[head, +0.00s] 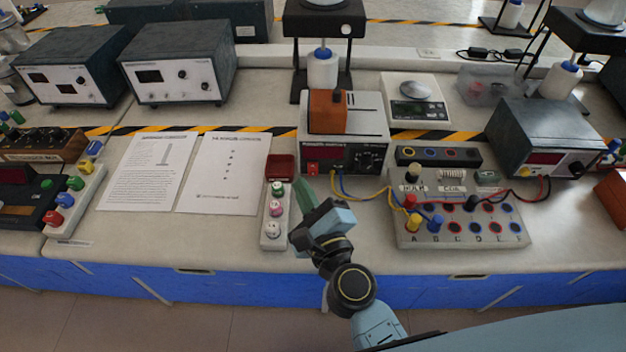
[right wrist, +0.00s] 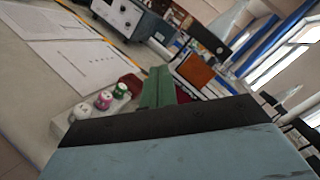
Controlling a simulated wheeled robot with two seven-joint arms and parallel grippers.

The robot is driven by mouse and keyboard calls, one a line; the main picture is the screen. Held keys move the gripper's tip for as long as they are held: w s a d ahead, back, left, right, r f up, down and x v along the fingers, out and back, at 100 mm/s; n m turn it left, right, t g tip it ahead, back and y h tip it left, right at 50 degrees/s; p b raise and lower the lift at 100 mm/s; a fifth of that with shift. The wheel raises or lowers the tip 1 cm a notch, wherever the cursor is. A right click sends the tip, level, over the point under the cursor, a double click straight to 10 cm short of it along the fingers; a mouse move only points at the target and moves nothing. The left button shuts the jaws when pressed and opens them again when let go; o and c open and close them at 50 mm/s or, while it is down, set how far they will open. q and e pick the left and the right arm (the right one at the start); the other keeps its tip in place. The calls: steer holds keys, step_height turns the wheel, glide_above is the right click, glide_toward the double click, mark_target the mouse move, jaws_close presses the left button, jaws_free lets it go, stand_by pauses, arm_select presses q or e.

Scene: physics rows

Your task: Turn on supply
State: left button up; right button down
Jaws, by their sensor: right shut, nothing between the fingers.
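The power supply (head: 345,132) is a light grey box with a dark front panel, in the middle of the bench. Its front has a dark display, a round black knob (head: 369,160) and a red switch (head: 313,168) at lower left. I cannot tell the switch's position. My right gripper (head: 306,190) is shut and empty, its green fingers pointing up toward the switch, just in front of it. In the right wrist view the green fingers (right wrist: 157,88) stand together and hide part of the supply. My left gripper is not in view.
A strip with coloured knobs (head: 270,231) and a red box stands left of my fingers. Blue and yellow wires (head: 355,194) run from the supply to a terminal board (head: 480,238) at right. An orange block (head: 327,112) sits on the supply. Paper sheets (head: 222,172) lie at left.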

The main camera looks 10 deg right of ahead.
steer(key=f+m+g+h, duration=0.2)
steer(key=f+m, duration=0.1)
steer(key=m, duration=0.1)
steer(key=d+f+m+g+h, duration=0.1)
steer(key=f+m+h, duration=0.1)
steer(key=m, duration=0.3)
steer(key=f+m+g+h, duration=0.2)
steer(key=f+m, duration=0.2)
steer(key=m, duration=0.1)
steer(key=shift+d+g, duration=0.15)
steer(key=shift+g, duration=0.15)
